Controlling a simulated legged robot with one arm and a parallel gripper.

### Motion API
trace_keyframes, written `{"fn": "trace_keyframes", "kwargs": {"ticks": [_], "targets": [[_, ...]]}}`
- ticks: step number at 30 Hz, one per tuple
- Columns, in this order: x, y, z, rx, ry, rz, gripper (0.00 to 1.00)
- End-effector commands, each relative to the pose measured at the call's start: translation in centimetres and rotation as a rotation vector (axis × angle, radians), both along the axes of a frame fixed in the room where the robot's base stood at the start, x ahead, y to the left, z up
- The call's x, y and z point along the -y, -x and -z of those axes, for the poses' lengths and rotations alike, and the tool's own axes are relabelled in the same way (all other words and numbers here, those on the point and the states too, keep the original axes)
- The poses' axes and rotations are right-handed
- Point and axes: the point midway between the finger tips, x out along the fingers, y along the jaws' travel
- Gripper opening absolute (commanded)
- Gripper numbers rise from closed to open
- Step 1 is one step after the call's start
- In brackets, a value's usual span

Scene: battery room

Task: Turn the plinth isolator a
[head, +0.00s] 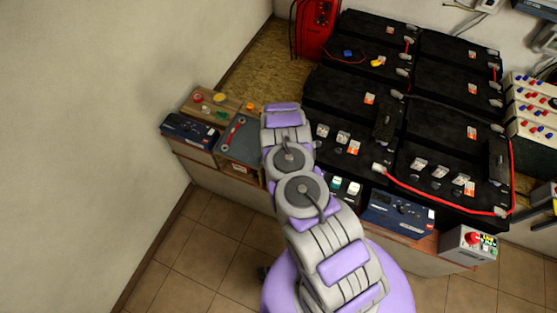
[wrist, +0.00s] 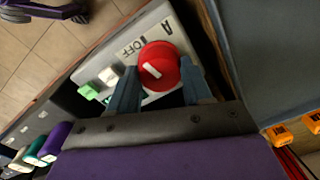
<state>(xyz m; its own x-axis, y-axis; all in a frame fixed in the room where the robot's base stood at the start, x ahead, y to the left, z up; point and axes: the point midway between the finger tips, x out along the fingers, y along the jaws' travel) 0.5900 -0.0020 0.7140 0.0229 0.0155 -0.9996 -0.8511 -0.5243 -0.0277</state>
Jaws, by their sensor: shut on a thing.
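Plinth isolator A is a light grey box (wrist: 155,25) marked "A" and "OFF" in the wrist view. Its round red knob (wrist: 158,58) carries a short white line, slanted in the picture. My gripper (wrist: 160,70) is shut on the red knob, with one blue-grey finger on each side of it. In the head view my arm covers the gripper and this isolator.
Green and white pieces (wrist: 98,82) lie close to the gripper's left finger. In the head view black batteries (head: 340,95) fill the back, and another grey box with a red knob (head: 472,238) is at right. Tiled floor (head: 190,250) is clear at left.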

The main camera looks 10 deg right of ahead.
Motion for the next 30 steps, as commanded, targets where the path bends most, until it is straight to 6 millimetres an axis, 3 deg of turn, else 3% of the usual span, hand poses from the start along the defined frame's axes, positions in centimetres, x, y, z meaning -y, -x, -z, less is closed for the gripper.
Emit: {"fn": "trace_keyframes", "kwargs": {"ticks": [12,29,30], "targets": [[-0.14,0.04,-0.01,-0.002,0.0,0.188,0.19],[-0.19,-0.07,0.0,0.002,-0.001,0.214,0.19],[-0.19,-0.07,0.0,0.002,-0.001,0.214,0.52]]}}
